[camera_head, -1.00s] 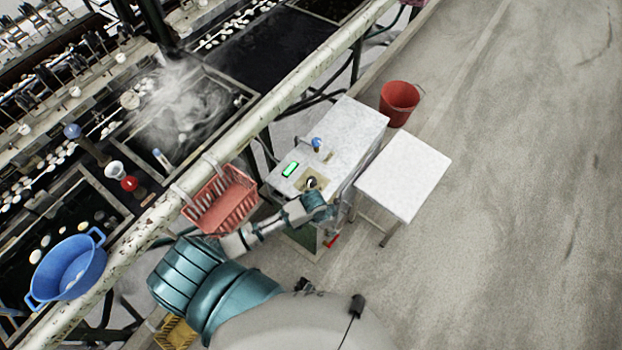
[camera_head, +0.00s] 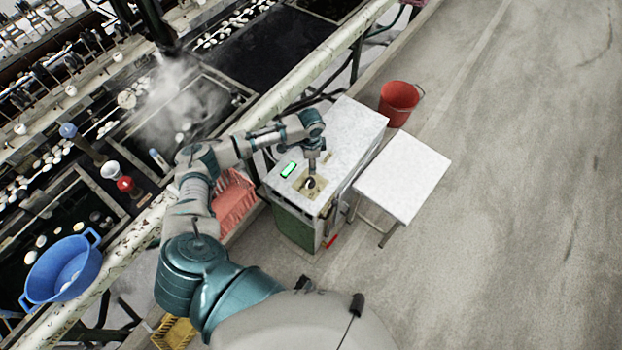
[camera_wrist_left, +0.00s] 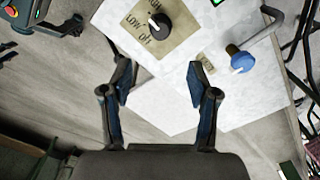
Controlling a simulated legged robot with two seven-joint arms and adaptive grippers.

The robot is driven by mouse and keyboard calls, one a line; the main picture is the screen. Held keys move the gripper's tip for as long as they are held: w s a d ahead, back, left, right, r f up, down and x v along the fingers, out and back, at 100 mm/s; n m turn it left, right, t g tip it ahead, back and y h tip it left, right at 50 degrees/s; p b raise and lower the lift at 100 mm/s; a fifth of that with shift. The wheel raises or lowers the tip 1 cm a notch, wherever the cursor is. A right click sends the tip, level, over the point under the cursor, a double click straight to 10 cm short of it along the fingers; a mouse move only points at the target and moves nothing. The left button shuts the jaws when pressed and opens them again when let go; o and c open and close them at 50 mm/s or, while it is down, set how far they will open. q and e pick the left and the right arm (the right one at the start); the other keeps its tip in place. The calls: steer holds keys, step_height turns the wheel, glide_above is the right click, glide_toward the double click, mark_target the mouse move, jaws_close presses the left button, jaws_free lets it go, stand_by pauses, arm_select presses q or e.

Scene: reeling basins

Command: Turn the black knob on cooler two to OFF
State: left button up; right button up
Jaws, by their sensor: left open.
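The cooler (camera_head: 350,134) is a cabinet with a pale speckled top and a green front. Its black knob (camera_head: 309,183) sits on a tan plate (camera_head: 315,195). In the left wrist view the knob (camera_wrist_left: 159,26) is at the top centre, and the plate (camera_wrist_left: 178,44) reads LOW and OFF beside it. The knob carries a white mark; I cannot tell exactly where it points. My left gripper (camera_wrist_left: 158,80) is open and empty, its fingers apart, with the knob beyond the fingertips. In the head view the left gripper (camera_head: 314,160) hangs just above the knob.
A blue-capped tap (camera_wrist_left: 242,62) with a bent pipe stands on the cooler top. A green display (camera_head: 288,170) is beside the plate. A white stool (camera_head: 403,178) and red bucket (camera_head: 399,103) stand right. A red basket (camera_head: 236,205) is left, below my arm. The floor at right is clear.

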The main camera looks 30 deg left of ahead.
mark_target(310, 180)
arm_select(q)
steer(key=f+b, duration=0.1)
steer(key=f, duration=1)
steer(key=shift+a+f+b, duration=0.1)
steer(key=shift+a+b, duration=0.1)
steer(key=shift+b, duration=0.15)
steer(key=shift+d+f, duration=0.1)
steer(key=shift+f, duration=0.45)
arm_select(e)
steer(key=w+r, duration=0.1)
steer(key=w, duration=0.1)
steer(key=w+a+r, duration=0.1)
steer(key=r, duration=0.1)
steer(key=shift+w+a+r, duration=0.1)
steer(key=shift+w+r, duration=0.05)
steer(key=shift+w, duration=0.25)
arm_select(q)
jaws_close()
